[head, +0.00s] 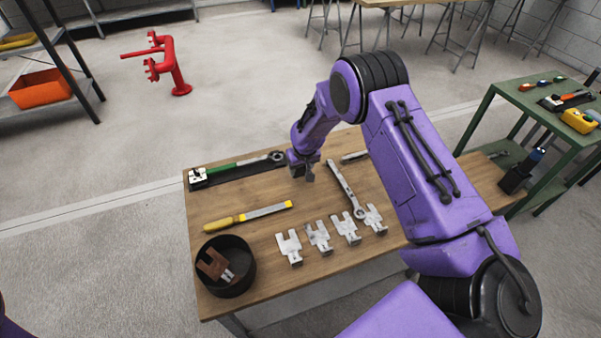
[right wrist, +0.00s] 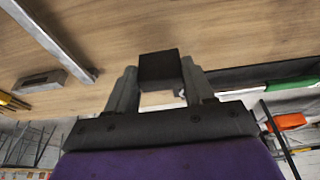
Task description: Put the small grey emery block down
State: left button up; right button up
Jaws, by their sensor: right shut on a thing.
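My right gripper (head: 304,172) hangs over the back middle of the wooden table. In the right wrist view my right gripper (right wrist: 158,80) is shut on a small dark grey block, the emery block (right wrist: 159,70), which sits between the fingertips. The block shows bare wood behind it, and I cannot tell whether it touches the table top. In the head view the block is too small to tell from the fingers. My left gripper is out of view.
Bare wood lies around the gripper.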

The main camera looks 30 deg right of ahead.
aim_at(300, 174)
jog(key=shift+s+p+x, duration=0.15)
jog(key=shift+x, duration=0.6)
jog(key=shift+s+p+x, duration=0.15)
jog(key=shift+x, duration=0.6)
jog(key=shift+s+a+f, duration=0.1)
jog(key=shift+f, duration=0.1)
jog(key=o, duration=1.3)
jog(key=shift+r, duration=0.1)
jog(key=shift+r, duration=0.4)
jog(key=v, duration=1.1)
jog(key=shift+s+r, duration=0.15)
jog(key=shift+s, duration=0.05)
